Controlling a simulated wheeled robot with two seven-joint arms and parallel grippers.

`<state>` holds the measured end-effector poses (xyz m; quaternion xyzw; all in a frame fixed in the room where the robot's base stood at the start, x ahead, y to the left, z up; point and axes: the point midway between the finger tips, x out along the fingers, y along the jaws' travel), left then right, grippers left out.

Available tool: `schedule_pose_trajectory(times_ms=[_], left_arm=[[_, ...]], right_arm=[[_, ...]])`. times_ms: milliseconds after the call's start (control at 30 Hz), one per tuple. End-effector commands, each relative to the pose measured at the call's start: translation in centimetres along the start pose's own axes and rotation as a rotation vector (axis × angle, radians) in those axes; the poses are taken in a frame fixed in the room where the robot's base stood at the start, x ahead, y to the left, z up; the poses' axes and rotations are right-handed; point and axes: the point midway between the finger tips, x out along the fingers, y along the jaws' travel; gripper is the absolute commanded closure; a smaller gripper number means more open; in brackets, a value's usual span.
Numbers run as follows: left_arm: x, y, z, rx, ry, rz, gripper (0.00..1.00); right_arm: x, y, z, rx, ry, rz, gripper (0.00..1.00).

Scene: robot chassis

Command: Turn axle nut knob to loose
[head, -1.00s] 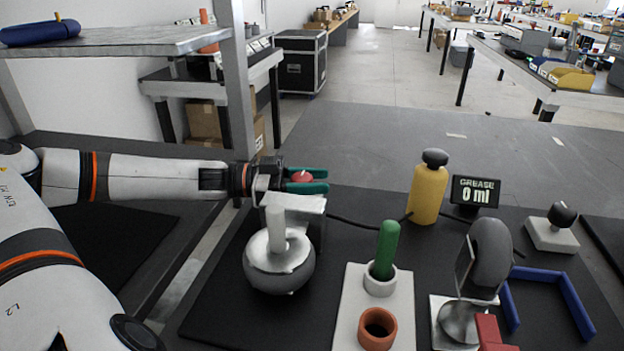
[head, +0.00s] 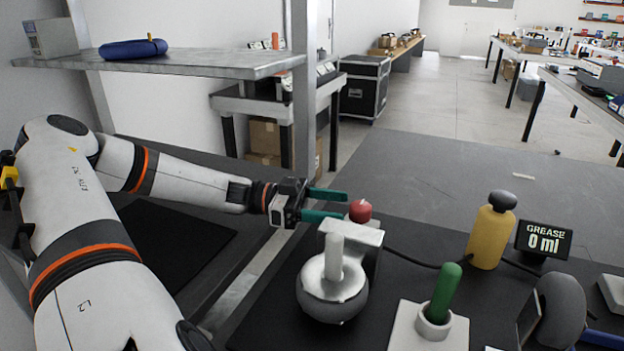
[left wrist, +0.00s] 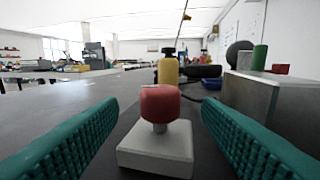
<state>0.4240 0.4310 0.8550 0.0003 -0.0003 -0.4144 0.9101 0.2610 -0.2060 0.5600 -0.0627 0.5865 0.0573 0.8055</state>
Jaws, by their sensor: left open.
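The red knob (head: 360,211) stands behind the grey metal block that holds the wheel hub and its light axle (head: 333,258). In the left wrist view the red knob (left wrist: 160,103) sits on a short stem above a pale square base (left wrist: 157,148). My left gripper (head: 336,204) is open with teal fingers. In the left wrist view its fingers (left wrist: 160,140) are spread wide to either side of the knob's base, and the knob is ahead of them, apart from both. My right gripper is out of view.
A grey block (left wrist: 262,100) stands close to the right finger. A yellow grease bottle (head: 490,236), a display reading 0 ml (head: 543,239) and a green-handled tool (head: 445,290) in a white holder stand to the right. A metal shelf (head: 190,62) is above my left arm.

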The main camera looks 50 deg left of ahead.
Motion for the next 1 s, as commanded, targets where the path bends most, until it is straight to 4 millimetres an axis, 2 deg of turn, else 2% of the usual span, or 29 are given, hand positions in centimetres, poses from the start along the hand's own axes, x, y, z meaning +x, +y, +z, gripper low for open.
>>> schedule_pose_trajectory(times_ms=[100,300,1000], left_arm=[[-2.2,0.1,0.1,0.000,0.003,0.003,0.41],[-4.2,0.0,0.0,0.000,0.001,0.001,0.41],[-4.4,0.0,0.0,0.000,0.000,0.000,0.41]], right_arm=[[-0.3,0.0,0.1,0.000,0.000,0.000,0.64],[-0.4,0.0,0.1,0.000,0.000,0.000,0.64],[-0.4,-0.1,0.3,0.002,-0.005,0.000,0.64]])
